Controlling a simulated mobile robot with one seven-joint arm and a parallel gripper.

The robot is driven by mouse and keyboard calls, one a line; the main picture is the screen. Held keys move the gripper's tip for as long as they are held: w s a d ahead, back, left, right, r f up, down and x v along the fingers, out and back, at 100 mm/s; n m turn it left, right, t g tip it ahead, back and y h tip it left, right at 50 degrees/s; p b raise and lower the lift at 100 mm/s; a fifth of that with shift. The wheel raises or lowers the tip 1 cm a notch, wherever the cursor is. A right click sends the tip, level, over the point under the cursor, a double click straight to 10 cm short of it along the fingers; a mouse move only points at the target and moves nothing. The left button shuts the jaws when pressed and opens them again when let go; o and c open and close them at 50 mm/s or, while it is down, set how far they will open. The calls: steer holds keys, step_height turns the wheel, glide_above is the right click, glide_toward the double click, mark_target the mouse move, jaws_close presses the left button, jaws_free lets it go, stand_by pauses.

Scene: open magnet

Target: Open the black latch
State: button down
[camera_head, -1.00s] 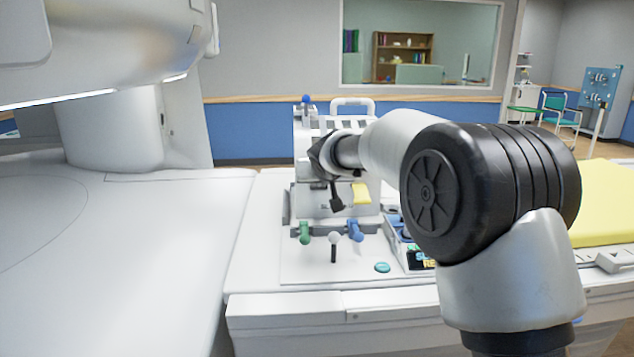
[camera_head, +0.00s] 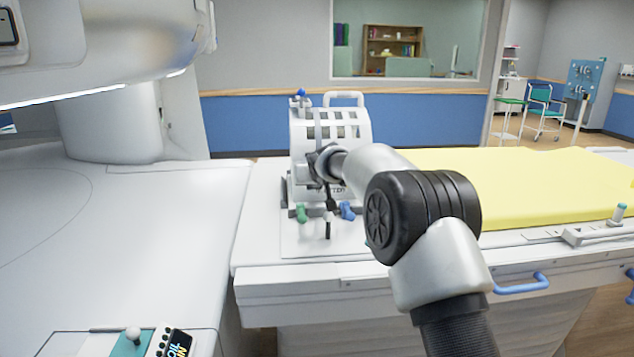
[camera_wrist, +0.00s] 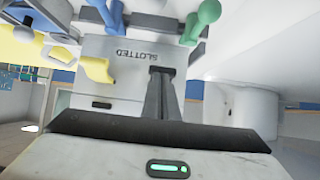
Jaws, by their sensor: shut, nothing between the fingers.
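A white slotted housing (camera_head: 331,127) with a top handle stands on the table. In the wrist view its face (camera_wrist: 128,58) reads "SLOTTED", upside down. I cannot clearly pick out the black latch; my wrist hides part of the housing.
A yellow tab (camera_wrist: 97,69) sits beside the fingers in the wrist view. A yellow mattress (camera_head: 540,185) lies to the right, with a blue handle (camera_head: 522,285) below it. A large white scanner (camera_head: 120,50) overhangs the left. A control panel (camera_head: 130,342) is at bottom left.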

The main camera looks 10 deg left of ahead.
steer(key=shift+w+a+r+p, duration=0.15)
steer(key=shift+w+p, duration=0.35)
steer(key=shift+p, duration=0.1)
steer(key=v, duration=1.7)
steer(key=shift+s, duration=0.25)
